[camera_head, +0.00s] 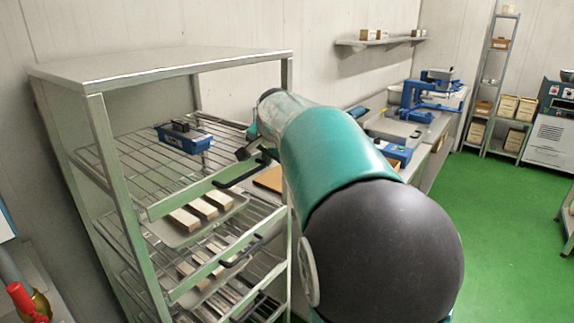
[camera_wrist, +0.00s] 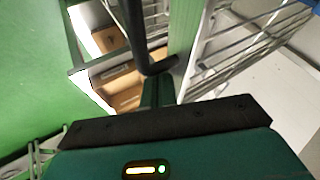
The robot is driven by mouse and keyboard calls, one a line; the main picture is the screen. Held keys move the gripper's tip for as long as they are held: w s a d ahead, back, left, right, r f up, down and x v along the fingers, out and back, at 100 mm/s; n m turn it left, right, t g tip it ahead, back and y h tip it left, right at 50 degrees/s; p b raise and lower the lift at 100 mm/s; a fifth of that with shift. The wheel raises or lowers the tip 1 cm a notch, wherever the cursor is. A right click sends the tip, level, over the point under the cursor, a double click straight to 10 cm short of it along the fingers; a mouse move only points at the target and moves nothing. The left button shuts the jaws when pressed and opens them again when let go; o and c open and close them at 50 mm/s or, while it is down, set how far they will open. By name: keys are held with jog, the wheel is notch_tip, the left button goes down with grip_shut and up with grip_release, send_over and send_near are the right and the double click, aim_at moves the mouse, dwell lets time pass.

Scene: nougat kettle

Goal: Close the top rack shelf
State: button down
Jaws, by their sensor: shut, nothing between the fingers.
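The metal rack (camera_head: 158,62) stands at the left in the head view. Its top wire shelf (camera_head: 140,165) has a front rail with a black handle (camera_head: 243,172). How far this shelf stands out of the frame is hard to tell. My gripper (camera_head: 250,150) is at the handle's far right end, mostly hidden behind my arm. In the wrist view my gripper (camera_wrist: 158,92) is shut with nothing in it, close to a dark handle bar (camera_wrist: 148,62). I cannot tell whether they touch.
A blue device (camera_head: 183,138) lies on the top shelf. Pale bars sit on a tray (camera_head: 225,208) below it. A workbench (camera_head: 432,125) with blue equipment runs along the wall behind my arm. The green floor (camera_head: 500,215) is clear at the right.

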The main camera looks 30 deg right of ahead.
aim_at(259, 152)
jog(key=shift+w+a, duration=0.25)
jog(key=shift+w, duration=0.4)
jog(key=shift+w+a, duration=0.2)
jog(key=shift+w, duration=0.4)
jog(key=shift+w+r, duration=0.1)
jog(key=shift+w+a, duration=0.1)
jog(key=shift+a, duration=0.05)
